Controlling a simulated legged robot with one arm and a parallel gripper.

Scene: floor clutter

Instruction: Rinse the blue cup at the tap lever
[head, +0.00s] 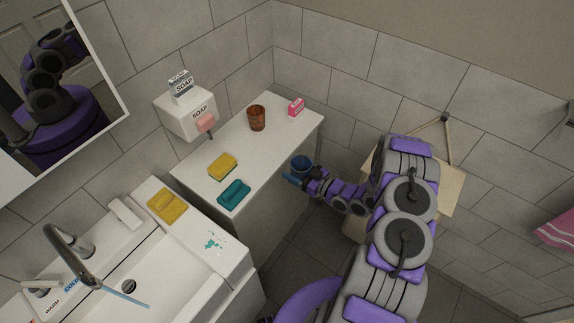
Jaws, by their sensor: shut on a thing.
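The blue cup (301,162) is held at the end of my arm, beside the front edge of the white counter. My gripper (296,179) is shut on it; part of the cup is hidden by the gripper. The cup looks roughly upright. The tap (75,252) stands at the sink at lower left, with a thin bluish stream at its spout. The tap lever (52,282) is beside it, near labels reading "WARM" and "COLD". The sink (160,290) has a round drain.
The counter (275,135) holds a brown cup (257,118), a pink box (296,106), a yellow sponge (223,166) and a teal sponge (234,193). A soap dispenser (190,117) is on the wall. A yellow cloth (167,205) and teal spots (213,241) lie beside the sink.

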